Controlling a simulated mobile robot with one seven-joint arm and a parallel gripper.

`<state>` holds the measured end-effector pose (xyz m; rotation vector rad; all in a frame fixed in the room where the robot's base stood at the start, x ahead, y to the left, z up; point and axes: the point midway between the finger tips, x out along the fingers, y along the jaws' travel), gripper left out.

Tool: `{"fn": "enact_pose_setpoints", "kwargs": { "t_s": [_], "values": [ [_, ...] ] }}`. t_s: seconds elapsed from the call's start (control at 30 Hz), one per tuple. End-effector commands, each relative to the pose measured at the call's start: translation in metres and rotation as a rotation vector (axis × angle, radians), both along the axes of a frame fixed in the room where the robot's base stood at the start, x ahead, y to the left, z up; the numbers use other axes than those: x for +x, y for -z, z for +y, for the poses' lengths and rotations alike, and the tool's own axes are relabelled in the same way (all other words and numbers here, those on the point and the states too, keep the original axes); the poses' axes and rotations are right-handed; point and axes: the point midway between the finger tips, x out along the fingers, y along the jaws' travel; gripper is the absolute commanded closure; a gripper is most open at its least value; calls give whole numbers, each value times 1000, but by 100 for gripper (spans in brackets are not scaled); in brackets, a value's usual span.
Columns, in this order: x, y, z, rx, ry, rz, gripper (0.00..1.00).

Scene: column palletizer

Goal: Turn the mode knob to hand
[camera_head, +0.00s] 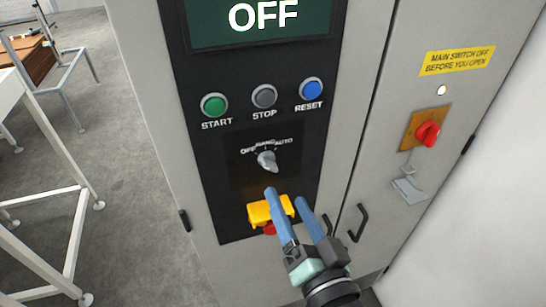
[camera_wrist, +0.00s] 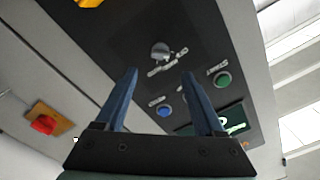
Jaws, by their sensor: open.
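The mode knob (camera_head: 266,161) is a grey selector on the black panel, below the buttons. Labels OFF, HAND and AUTO arc above it, and the screen (camera_head: 263,17) reads OFF. My gripper (camera_head: 284,194) has two blue fingers, spread apart and empty. It is just below the knob in the head view, apart from it. It also shows in the wrist view (camera_wrist: 160,72).
Green START (camera_head: 214,105), grey STOP (camera_head: 264,96) and blue RESET (camera_head: 311,89) buttons sit above the knob. A yellow-housed red button (camera_head: 262,212) is below, partly behind my fingers. A red main switch (camera_head: 428,133) and door handle (camera_head: 358,222) are at right.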

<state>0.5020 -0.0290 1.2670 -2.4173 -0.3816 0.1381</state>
Motion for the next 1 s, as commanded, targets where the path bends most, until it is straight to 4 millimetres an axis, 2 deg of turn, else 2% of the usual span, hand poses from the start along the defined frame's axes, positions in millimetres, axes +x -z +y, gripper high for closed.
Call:
{"fn": "enact_pose_setpoints", "kwargs": {
  "t_s": [0.03,0.2,0.4,0.6,0.9,0.93,1.0],
  "values": [
    [11,-6,5,-1,-3,1,29],
    [42,-5,14,-1,-3,0,29],
    [70,-3,24,-1,-3,1,29],
    [82,-1,27,-2,-1,0,29],
    [84,-1,28,-2,0,-1,29],
    [84,-1,28,-2,0,-1,31],
    [84,-1,28,-2,0,-1,44]
  ]
}}
